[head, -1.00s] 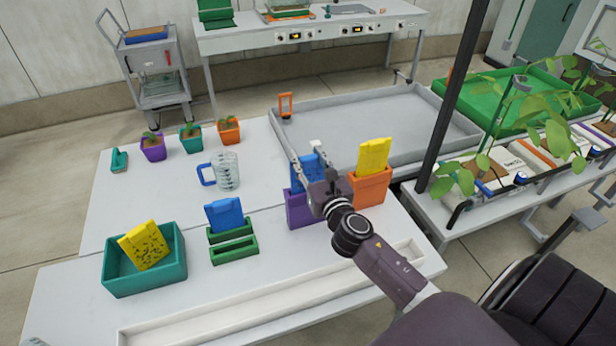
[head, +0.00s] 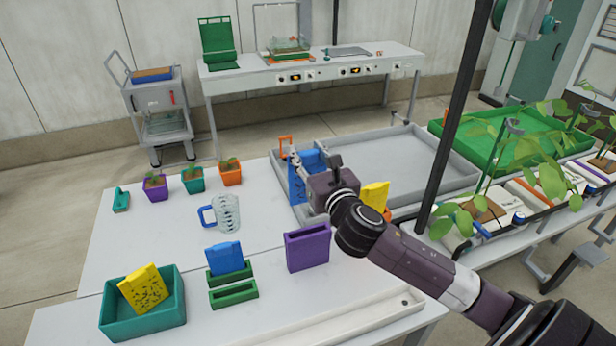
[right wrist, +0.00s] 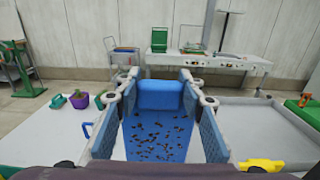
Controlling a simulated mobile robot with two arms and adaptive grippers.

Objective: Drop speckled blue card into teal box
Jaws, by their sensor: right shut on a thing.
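My right gripper (head: 312,178) is shut on the speckled blue card (right wrist: 158,137), whose dark specks show in the right wrist view. In the head view the blue card (head: 300,186) is partly hidden by the gripper, held up above the table behind the purple holder (head: 307,249). The teal box (head: 143,318) stands at the front left of the table. A speckled yellow card (head: 144,289) leans inside it and sticks out above the rim. My left gripper is not in view.
A plain blue card (head: 226,258) stands in a green slotted holder (head: 232,296). A clear mug with blue handle (head: 222,213) stands behind it. A yellow card (head: 374,196) shows behind my right arm. A white trough (head: 340,325) runs along the front edge. Small pots stand at the back left.

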